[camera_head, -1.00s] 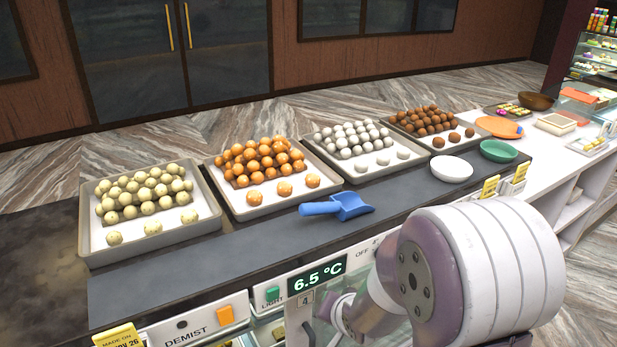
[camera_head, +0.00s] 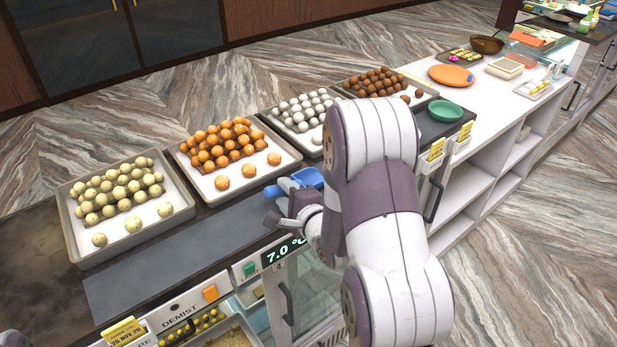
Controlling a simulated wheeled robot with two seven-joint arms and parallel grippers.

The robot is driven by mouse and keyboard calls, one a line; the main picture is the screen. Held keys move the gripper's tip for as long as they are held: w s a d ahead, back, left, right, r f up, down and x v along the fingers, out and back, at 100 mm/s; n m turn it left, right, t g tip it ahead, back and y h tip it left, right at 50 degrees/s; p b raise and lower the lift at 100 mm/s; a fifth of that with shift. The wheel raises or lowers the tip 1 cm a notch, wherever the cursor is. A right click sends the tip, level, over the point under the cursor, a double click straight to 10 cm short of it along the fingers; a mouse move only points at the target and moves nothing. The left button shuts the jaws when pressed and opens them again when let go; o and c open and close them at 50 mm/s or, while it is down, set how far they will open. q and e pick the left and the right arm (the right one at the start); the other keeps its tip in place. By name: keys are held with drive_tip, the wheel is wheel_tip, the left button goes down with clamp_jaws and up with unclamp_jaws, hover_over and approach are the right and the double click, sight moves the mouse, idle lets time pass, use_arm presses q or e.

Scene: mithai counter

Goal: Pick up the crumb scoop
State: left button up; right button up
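The blue crumb scoop (camera_head: 309,177) lies on the dark counter top in front of the tray of orange sweets. Its handle points left, and part of it is hidden behind my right gripper. My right gripper (camera_head: 281,207) is at the handle, on the near side of the scoop, with its dark fingers apart. I cannot tell whether a finger touches the handle. The scoop appears to rest on the counter.
Trays of pale yellow (camera_head: 69,235), orange (camera_head: 205,197), white and brown sweets line the counter's back. A green bowl (camera_head: 445,111) stands to the right. The counter strip (camera_head: 165,262) left of the scoop is clear. The glass display case front lies below.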

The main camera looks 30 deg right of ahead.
drive_tip(key=x, duration=0.2)
drive_tip(key=shift+w+p, duration=0.3)
drive_tip(key=shift+w+a+f, duration=0.1)
drive_tip(key=shift+w+f, duration=0.05)
drive_tip(key=shift+w, duration=0.15)
drive_tip(key=shift+s, duration=0.25)
drive_tip(key=c, duration=0.7)
drive_tip(key=shift+o, duration=0.2)
drive_tip(key=shift+w, duration=0.15)
